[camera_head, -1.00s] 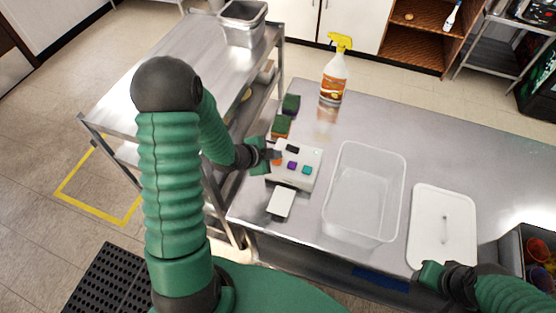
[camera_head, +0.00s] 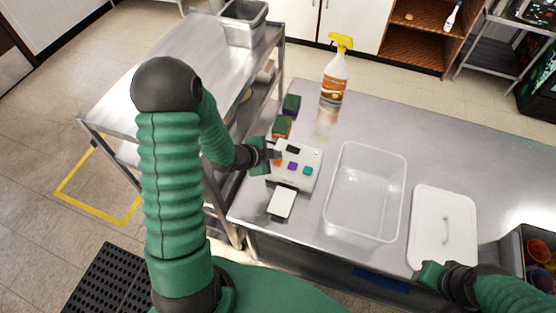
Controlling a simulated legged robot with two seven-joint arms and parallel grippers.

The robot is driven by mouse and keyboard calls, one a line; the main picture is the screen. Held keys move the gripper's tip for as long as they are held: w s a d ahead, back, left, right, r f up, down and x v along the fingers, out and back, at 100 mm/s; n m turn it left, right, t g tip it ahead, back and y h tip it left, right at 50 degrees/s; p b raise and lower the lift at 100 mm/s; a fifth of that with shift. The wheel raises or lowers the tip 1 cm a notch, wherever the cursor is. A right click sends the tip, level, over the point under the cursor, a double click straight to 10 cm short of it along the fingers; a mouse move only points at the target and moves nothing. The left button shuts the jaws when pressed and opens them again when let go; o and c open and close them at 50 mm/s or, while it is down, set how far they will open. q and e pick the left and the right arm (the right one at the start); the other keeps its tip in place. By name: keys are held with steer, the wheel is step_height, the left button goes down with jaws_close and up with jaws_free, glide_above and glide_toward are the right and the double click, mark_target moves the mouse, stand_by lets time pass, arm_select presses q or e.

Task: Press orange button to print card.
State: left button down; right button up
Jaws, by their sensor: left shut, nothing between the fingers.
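A white button box (camera_head: 301,176) sits on the metal table near its left edge. It has a dark slot at the top, a purple button (camera_head: 292,167), a teal button (camera_head: 307,171) and an orange button (camera_head: 278,161) at its left, partly covered by my gripper. A white card (camera_head: 282,203) lies at the box's front edge. My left gripper (camera_head: 276,155) is shut and empty, its tips over or at the orange button; I cannot tell whether they touch it. My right gripper (camera_head: 427,275) is at the table's front edge by the white lid; its jaws are unclear.
A clear empty bin (camera_head: 367,192) and a white lid (camera_head: 443,228) lie right of the box. Two sponges (camera_head: 281,127) and a spray bottle (camera_head: 335,73) stand behind it. A metal cart (camera_head: 150,95) is at the left. The table's back right is clear.

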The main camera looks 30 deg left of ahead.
stand_by(0.4)
arm_select(q)
steer(key=shift+f+b, duration=0.3)
steer(key=shift+f, duration=0.05)
